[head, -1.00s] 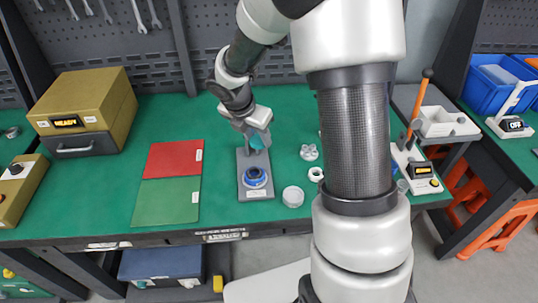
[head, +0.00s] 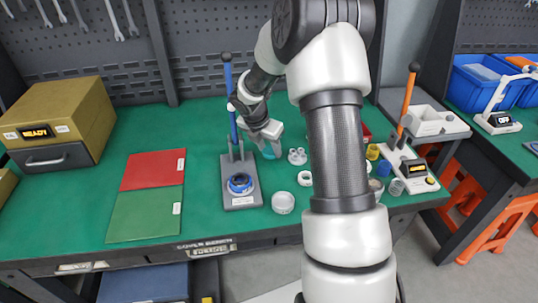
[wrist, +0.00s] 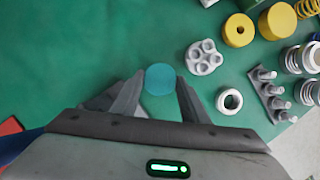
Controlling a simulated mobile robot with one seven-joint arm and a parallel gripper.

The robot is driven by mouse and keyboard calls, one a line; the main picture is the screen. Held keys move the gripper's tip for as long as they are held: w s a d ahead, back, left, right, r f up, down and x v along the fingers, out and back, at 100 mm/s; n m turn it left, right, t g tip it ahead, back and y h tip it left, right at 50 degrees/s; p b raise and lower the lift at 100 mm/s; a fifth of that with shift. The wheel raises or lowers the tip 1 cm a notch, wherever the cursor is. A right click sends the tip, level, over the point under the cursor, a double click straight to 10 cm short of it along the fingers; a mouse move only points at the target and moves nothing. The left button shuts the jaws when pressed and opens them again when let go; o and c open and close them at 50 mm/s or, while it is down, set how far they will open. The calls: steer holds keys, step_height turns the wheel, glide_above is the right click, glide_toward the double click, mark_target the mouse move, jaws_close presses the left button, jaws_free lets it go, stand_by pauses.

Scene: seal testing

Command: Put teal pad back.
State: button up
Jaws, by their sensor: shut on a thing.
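The teal pad (wrist: 160,79) is a round disc between my fingertips in the wrist view. In the head view a bit of the teal pad (head: 270,153) shows below my gripper (head: 264,143), over the green table. My gripper, also seen in the wrist view (wrist: 156,92), is shut on the pad. The blue-handled press (head: 238,160) stands just left of my gripper. A blue ring with a dark centre (head: 240,183) sits on its grey base. Whether the pad touches the table is hard to tell.
A grey lobed part (head: 297,156), a white ring (head: 305,178) and a pale round cup (head: 283,203) lie right of the press. Yellow pieces (wrist: 277,21) and an orange-handled press (head: 406,150) are further right. A red and green mat (head: 147,205) lies left.

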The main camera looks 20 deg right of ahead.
steer(key=shift+f, duration=1.1)
steer(key=shift+f, duration=0.2)
steer(key=o, duration=1.1)
steer(key=shift+o, duration=0.2)
